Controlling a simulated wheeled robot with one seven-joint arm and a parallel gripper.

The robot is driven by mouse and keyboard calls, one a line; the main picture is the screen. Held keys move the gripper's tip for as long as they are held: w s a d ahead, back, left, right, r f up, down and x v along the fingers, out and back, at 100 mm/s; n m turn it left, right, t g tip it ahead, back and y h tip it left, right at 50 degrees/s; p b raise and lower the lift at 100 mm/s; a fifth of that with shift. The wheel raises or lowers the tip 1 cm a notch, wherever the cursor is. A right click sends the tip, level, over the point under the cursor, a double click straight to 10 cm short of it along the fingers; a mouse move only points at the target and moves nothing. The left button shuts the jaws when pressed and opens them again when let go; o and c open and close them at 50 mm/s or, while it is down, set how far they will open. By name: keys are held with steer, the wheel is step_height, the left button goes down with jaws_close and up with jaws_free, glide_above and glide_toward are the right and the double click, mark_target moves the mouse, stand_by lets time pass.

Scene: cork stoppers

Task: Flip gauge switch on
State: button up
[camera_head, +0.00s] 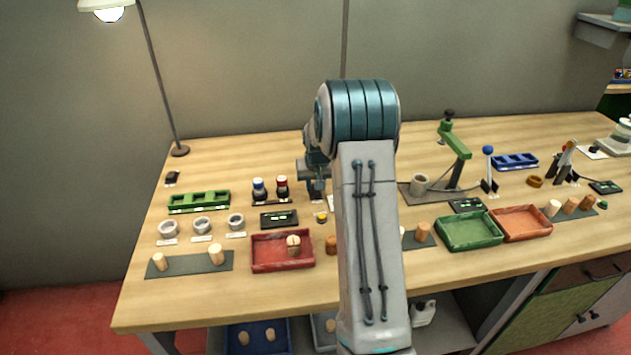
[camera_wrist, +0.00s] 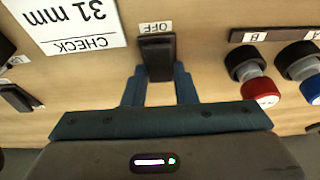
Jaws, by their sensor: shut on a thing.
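A black switch (camera_wrist: 157,55) with a white OFF label (camera_wrist: 155,27) above it in the wrist view stands between the two fingertips of my gripper (camera_wrist: 158,76). The gripper is shut on this switch, one finger at each side. The label reads upside down in that view. In the head view my gripper (camera_head: 317,190) is low over the back middle of the table, right of the bottles; my arm hides much of the area, and the switch cannot be made out there. A white card (camera_wrist: 72,22) reading CHECK 31 mm lies beside the switch.
A red bottle (camera_wrist: 260,92) and a blue bottle (camera_wrist: 310,88) stand close to the gripper. Another black block (camera_wrist: 15,97) is at the wrist view's left edge. A red tray (camera_head: 283,266) and a green lever press (camera_head: 455,145) stand on the table (camera_head: 200,290).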

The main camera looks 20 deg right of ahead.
steer(key=g+p, duration=0.2)
steer(key=p, duration=0.1)
steer(key=shift+w+d+r+y, duration=0.1)
steer(key=shift+w+r+y, duration=0.1)
steer(key=shift+w+y, duration=0.15)
steer(key=shift+w+f+g+p, duration=0.1)
steer(key=shift+f+g+p, duration=0.1)
steer(key=shift+g+p, duration=0.45)
steer(key=o, duration=1)
step_height(320, 180, up, 14)
steer(key=shift+f+b, duration=0.1)
steer(key=shift+b, duration=0.9)
